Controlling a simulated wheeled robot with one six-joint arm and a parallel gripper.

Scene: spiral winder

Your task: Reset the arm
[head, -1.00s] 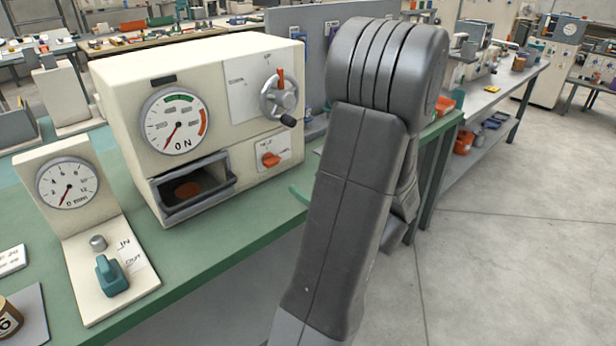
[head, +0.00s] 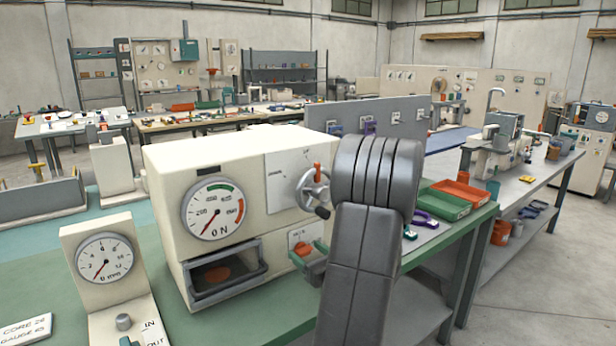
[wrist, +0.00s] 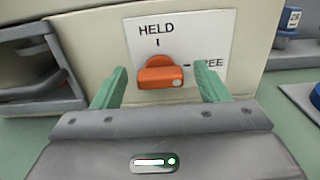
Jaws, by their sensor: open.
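The cream machine (head: 225,160) stands on the green bench, with a force dial reading 0 N (head: 213,208). An orange knob (wrist: 160,76) sits on its HELD/FREE plate; its white dot is at the right end, on the FREE side. The knob also shows in the head view (head: 302,248). My gripper (wrist: 162,72) is open, its green fingers apart on either side of the knob. I cannot tell whether they touch it. A grey handwheel with a red tab (head: 313,190) is above the knob. My arm hides part of the machine's right side.
A gauge stand (head: 105,258) with a small IN/OUT control is at front left. Green (head: 443,205) and orange (head: 462,192) trays lie right of my arm. A grey partition (head: 350,120) stands behind.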

